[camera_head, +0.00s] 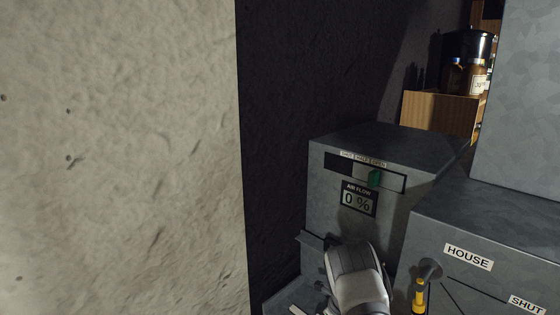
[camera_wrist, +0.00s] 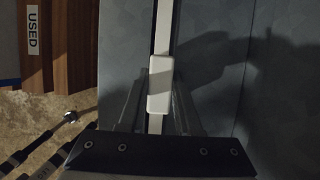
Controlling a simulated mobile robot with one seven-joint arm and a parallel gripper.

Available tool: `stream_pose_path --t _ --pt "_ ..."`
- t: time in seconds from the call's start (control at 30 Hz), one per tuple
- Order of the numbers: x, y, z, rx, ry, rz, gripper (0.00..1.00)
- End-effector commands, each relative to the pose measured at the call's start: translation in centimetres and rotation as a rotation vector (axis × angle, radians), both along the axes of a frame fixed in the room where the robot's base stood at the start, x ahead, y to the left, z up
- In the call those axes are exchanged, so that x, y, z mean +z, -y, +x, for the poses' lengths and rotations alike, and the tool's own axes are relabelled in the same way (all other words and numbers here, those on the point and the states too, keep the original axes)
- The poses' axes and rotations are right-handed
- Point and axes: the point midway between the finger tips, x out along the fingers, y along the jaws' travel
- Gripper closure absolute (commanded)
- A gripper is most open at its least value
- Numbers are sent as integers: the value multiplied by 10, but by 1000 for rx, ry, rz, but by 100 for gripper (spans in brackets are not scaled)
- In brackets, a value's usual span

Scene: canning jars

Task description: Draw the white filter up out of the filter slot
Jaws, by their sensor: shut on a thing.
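In the wrist view the white filter (camera_wrist: 163,30) shows as a narrow pale strip, with a wider white tab (camera_wrist: 159,85) near the picture's middle. It stands in the filter slot (camera_wrist: 176,28), a long dark gap in a grey metal top. My gripper (camera_wrist: 159,90) has its grey fingers on either side of the tab and is shut on the filter. How far the filter sits down in the slot cannot be told. In the head view my arm hides the gripper and filter.
A grey metal cabinet (camera_head: 335,205) has a green slider (camera_head: 374,178) and a display (camera_head: 358,199) reading "AIR FLOW 0 %". A box labelled HOUSE (camera_head: 467,257) with a yellow-handled lever (camera_head: 420,295) stands at right. A rough wall (camera_head: 120,150) fills the left. A wooden "USED" holder (camera_wrist: 60,45) is at upper left.

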Motion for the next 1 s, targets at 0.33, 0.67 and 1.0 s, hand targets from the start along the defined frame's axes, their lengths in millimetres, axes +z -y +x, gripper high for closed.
stream_pose_path --t 0.33,0.67,1.0 --pt "20 0 1 -1 2 1 100" --pt "36 0 0 0 1 1 100" --pt "54 0 1 -1 1 0 100"
